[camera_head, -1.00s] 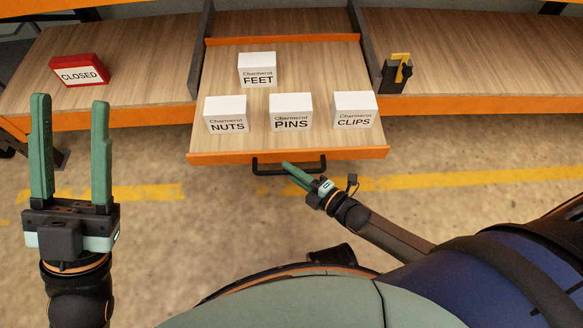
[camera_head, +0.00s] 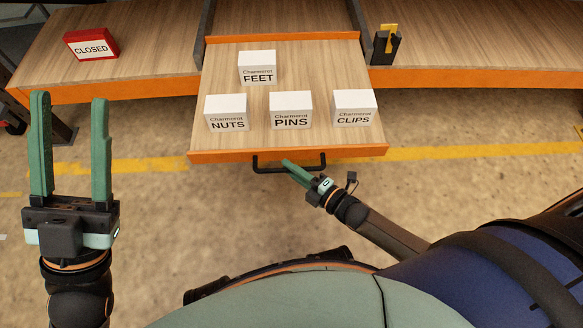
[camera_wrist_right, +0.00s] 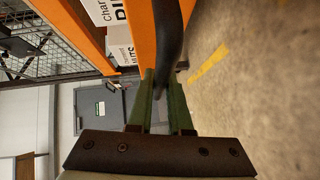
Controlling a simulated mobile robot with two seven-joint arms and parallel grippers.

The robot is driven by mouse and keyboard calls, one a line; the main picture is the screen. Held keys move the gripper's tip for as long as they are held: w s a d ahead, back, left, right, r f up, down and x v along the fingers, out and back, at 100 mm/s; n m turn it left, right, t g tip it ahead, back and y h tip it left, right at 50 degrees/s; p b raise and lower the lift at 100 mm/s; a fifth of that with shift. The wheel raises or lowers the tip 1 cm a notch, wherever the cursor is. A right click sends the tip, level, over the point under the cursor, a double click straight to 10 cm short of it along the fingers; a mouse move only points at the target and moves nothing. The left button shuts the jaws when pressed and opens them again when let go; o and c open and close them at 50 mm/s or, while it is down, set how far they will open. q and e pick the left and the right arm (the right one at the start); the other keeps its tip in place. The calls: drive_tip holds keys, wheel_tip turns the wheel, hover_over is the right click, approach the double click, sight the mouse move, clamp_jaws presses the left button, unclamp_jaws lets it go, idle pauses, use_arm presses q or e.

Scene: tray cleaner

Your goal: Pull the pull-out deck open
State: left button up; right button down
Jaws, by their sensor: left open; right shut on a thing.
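The pull-out deck (camera_head: 300,50) is a wooden board with an orange front edge, and it sticks out well past the fixed bench. Its black bar handle (camera_head: 268,168) is on the front edge. My right gripper (camera_head: 288,164) is shut on the handle near its middle. In the right wrist view the handle (camera_wrist_right: 168,45) runs down between the green fingers of the right gripper (camera_wrist_right: 161,85). My left gripper (camera_head: 70,105) is open and empty, left of the deck over the floor.
White boxes labelled FEET (camera_head: 257,67), NUTS (camera_head: 227,113), PINS (camera_head: 290,110) and CLIPS (camera_head: 354,108) stand on the deck. A red CLOSED sign (camera_head: 91,44) and a black holder with a yellow item (camera_head: 387,45) stand on the side benches. The floor before the deck looks clear.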

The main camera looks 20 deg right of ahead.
idle(0.3)
drive_tip(key=c, duration=0.8)
unclamp_jaws()
drive_tip(key=shift+c, duration=0.2)
drive_tip(key=shift+s, duration=0.1)
use_arm(q)
wheel_tip(320, 180, up, 3)
drive_tip(key=p, duration=0.3)
drive_tip(key=shift+s+a+r, duration=0.1)
drive_tip(key=shift+a+r, duration=0.05)
use_arm(e)
drive_tip(key=v, duration=1.2)
drive_tip(key=shift+s, duration=0.2)
use_arm(q)
drive_tip(key=shift+m, duration=0.3)
use_arm(e)
drive_tip(key=shift+d, duration=0.1)
